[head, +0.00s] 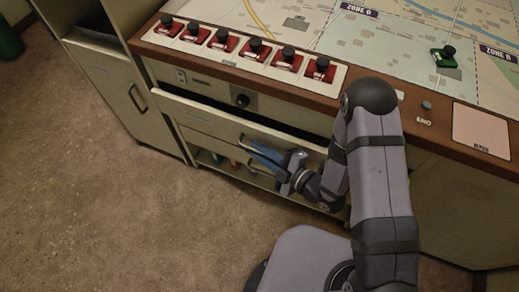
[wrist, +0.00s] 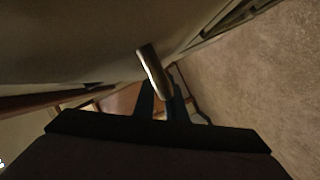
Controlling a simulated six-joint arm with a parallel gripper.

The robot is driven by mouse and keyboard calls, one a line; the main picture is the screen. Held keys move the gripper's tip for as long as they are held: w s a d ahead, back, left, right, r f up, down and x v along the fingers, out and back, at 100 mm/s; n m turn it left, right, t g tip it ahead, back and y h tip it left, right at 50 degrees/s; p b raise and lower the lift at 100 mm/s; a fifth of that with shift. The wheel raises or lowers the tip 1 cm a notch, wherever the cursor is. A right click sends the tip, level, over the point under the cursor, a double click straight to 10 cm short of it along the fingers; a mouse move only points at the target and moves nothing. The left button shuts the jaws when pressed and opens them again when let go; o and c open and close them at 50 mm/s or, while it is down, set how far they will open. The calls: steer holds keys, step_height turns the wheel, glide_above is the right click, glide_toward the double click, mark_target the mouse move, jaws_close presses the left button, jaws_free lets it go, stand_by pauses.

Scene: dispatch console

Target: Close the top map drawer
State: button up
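The top map drawer (head: 215,124) is a cream front under the console's knob panel. It stands out a little, with a dark gap above its rim. Its metal handle (head: 241,138) is at the blue fingertips of my gripper (head: 253,151). In the wrist view the handle (wrist: 154,72) crosses between the two dark fingers of my gripper (wrist: 162,95). A gap shows between the fingers, so they look open around the handle; contact cannot be told. My arm hides the drawer's right part.
Below is a compartment (head: 205,158) with coloured items. A cabinet (head: 115,85) with a handle stands left. The console top (head: 395,65) bears a map, a tray (head: 338,78) of several red pieces and a green piece (head: 445,56). The brown floor (head: 100,220) in front is clear.

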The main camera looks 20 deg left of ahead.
mark_target(277, 145)
jaws_close()
steer(key=shift+w+b, duration=0.3)
steer(key=shift+w, duration=2.2)
steer(key=shift+o, duration=1.6)
jaws_free()
steer(key=shift+w, duration=0.1)
steer(key=shift+d, duration=0.1)
steer(key=v, duration=0.7)
steer(key=shift+s+d+r, duration=0.1)
steer(key=shift+s, duration=0.15)
